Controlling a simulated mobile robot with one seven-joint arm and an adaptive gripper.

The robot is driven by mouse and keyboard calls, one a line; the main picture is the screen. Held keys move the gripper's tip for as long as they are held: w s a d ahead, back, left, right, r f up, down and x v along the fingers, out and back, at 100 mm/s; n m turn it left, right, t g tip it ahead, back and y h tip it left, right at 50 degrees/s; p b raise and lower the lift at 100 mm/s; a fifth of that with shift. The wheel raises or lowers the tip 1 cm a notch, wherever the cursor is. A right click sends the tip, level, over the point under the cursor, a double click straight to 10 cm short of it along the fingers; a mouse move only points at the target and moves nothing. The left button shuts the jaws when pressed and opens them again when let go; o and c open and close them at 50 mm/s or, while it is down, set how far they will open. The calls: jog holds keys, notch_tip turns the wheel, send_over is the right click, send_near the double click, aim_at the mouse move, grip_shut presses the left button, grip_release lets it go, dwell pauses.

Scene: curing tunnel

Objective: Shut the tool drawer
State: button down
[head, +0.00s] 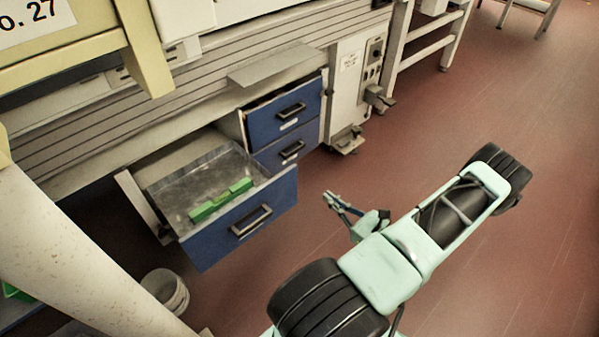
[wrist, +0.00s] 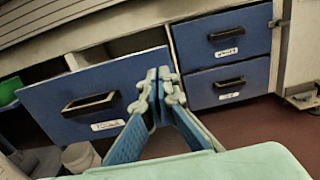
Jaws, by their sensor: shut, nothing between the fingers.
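The pulled-out drawer with a blue front (head: 243,222) and black handle stands open under the workbench in the head view. Green pieces (head: 220,200) lie inside its grey metal tray. In the wrist view its blue front (wrist: 100,97) fills the left half, with a label below the handle that I cannot read. My gripper (head: 329,197) is to the right of this drawer front in the head view, apart from the handle. In the wrist view my gripper (wrist: 160,80) is shut and empty, its fingertips overlapping the drawer front's right edge; I cannot tell whether they touch it.
Two blue drawers, an upper one (head: 285,112) and a lower one (head: 291,151), sit to the right of the open drawer. A white bucket (head: 166,290) stands on the floor below. A control box (head: 354,85) is beyond the drawers.

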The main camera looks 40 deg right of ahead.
aim_at(294, 168)
jog(key=w+b, duration=0.1)
jog(key=w, duration=1.2)
jog(key=shift+w+a+b, duration=0.2)
jog(key=shift+w+b, duration=0.1)
jog(key=shift+b, duration=0.05)
